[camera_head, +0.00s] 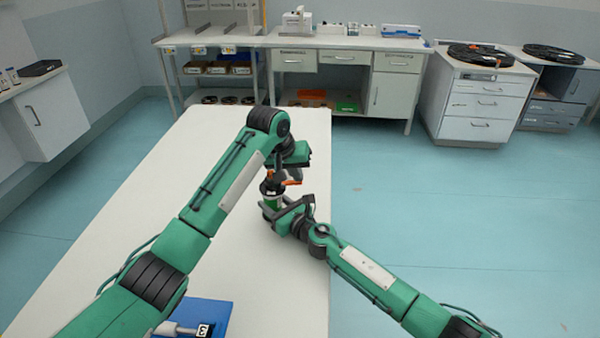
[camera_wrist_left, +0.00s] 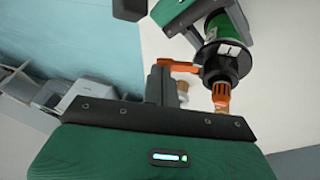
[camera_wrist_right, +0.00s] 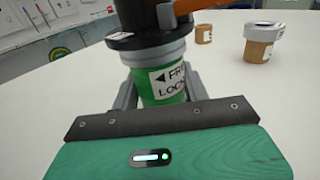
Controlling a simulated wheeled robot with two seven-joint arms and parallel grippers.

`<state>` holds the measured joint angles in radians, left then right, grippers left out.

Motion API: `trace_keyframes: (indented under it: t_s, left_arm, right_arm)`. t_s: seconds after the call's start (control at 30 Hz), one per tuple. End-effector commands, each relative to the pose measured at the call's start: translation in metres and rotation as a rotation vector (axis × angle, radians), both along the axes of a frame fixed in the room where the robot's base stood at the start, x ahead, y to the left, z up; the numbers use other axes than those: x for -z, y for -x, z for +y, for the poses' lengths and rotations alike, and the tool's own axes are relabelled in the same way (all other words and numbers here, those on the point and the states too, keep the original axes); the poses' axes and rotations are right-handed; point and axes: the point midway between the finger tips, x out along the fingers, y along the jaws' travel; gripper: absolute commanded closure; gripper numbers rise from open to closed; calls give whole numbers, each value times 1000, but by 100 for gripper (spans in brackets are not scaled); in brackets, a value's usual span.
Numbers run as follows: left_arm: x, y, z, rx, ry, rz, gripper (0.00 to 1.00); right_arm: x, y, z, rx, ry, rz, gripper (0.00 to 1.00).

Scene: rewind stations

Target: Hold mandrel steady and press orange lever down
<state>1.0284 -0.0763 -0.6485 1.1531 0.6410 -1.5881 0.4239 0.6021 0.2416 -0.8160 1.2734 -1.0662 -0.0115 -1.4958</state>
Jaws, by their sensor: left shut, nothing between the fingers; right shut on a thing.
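The mandrel has a green body (camera_wrist_right: 160,84) with a white label and a black collar (camera_wrist_left: 222,62); it stands upright on the white table. My right gripper (camera_head: 272,213) is shut around the green body, with one finger on each side in the right wrist view (camera_wrist_right: 160,96). The orange lever (camera_wrist_left: 182,66) sticks out sideways from the black collar; it also shows in the head view (camera_head: 293,182). My left gripper (camera_head: 282,178) is shut and empty beside the collar. In the left wrist view its fingertips (camera_wrist_left: 160,72) overlap the lever's outer end; I cannot tell whether they touch.
A blue fixture (camera_head: 212,312) lies at the table's near end. Two brown pieces, one small (camera_wrist_right: 203,34) and one with a grey top (camera_wrist_right: 263,42), stand on the white table (camera_head: 150,215). The table's right edge is close to the mandrel. Cabinets stand at the back.

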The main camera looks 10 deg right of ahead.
Motion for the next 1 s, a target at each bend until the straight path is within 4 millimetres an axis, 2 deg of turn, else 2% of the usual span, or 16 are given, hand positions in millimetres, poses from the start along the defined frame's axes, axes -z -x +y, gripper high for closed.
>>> trace_keyframes:
  t_s: [0.3,0.43,0.8,1.0]
  left_arm:
    - [0,0,1,0,0,0,100]
    - [-6,3,-2,2,1,-1,100]
    - [-59,32,-33,2,2,-1,100]
    - [-76,41,-42,1,1,-1,100]
  right_arm:
    - [1,0,0,0,1,1,84]
    - [1,0,0,0,1,1,84]
    - [1,0,0,0,1,1,84]
    - [1,0,0,0,1,1,84]
